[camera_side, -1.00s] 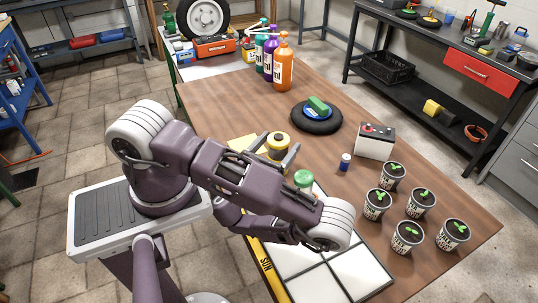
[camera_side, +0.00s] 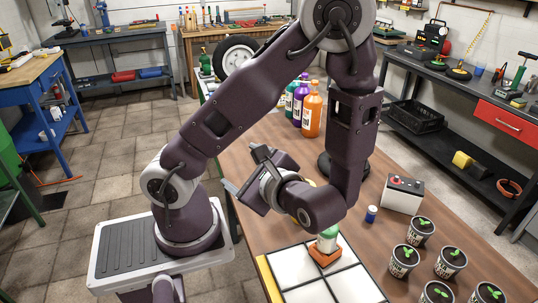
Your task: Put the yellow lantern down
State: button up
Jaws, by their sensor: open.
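The yellow lantern is almost wholly hidden behind my arm. Only a small yellow patch, likely its top (camera_side: 312,183), shows between my wrist and upright forearm. What it rests on is hidden. My gripper (camera_side: 240,170) is open and empty, to the left of that patch, pointing up and left over the table's left edge. Its two fingers are well apart, with nothing between them.
A green-topped object (camera_side: 328,238) on an orange-brown block stands on the white tiled panel (camera_side: 300,268). A small blue can (camera_side: 371,214), a battery (camera_side: 402,195) and several seedling cups (camera_side: 404,260) stand to the right. Tall bottles (camera_side: 311,112) stand behind my arm.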

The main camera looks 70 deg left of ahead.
jog(key=w+d+r+n+t+h, duration=0.1)
jog(key=d+r+n+t+h, duration=0.7)
jog(key=h, duration=0.6)
jog(key=d+r, duration=0.2)
jog(key=d, duration=0.1)
jog(key=shift+d+r+n+t, duration=0.2)
jog(key=shift+r+n+t, duration=0.1)
jog(key=shift+r, duration=0.1)
